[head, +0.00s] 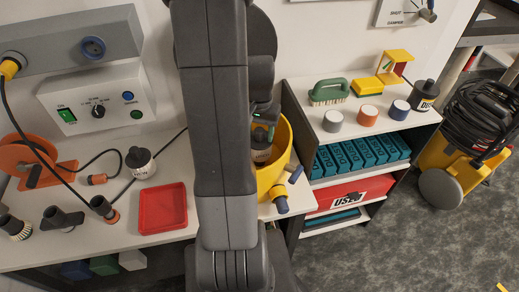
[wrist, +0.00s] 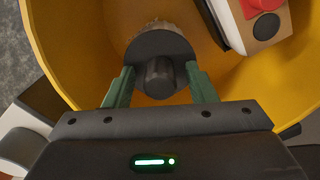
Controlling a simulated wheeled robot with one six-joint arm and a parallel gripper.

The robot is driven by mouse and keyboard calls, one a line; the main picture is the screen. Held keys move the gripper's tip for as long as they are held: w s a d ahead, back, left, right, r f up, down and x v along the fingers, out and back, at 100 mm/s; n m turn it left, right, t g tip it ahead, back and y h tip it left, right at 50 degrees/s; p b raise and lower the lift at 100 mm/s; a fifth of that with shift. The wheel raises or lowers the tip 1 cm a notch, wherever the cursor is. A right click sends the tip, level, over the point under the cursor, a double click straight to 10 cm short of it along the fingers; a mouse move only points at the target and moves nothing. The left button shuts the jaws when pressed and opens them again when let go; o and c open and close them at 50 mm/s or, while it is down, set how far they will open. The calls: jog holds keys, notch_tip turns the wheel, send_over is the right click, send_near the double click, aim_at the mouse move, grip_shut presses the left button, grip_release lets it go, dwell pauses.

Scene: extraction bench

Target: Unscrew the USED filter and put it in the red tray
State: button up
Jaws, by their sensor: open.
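The filter (wrist: 160,48) is inside a yellow drum (wrist: 75,40) in the wrist view. It has a dark round cap with a knob and a brownish body behind it. My gripper (wrist: 160,72) is open, with one green finger on each side of the cap's near edge. I cannot tell whether the fingers touch it. In the head view my arm hides much of the drum (head: 285,150), and my gripper (head: 262,133) is above the filter (head: 261,154) inside it. The red tray (head: 163,208) lies empty on the bench, left of my arm.
A white and black canister (head: 140,162) stands behind the tray. Nozzles (head: 62,219) and an orange reel (head: 25,160) are at the left. In the wrist view a pale block with a red part (wrist: 262,22) is close on the right. A shelf unit (head: 305,112) stands right of the drum.

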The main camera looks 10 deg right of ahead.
dwell(0.3)
jog(key=m, duration=0.7)
jog(key=shift+m, duration=0.3)
jog(key=m, duration=0.7)
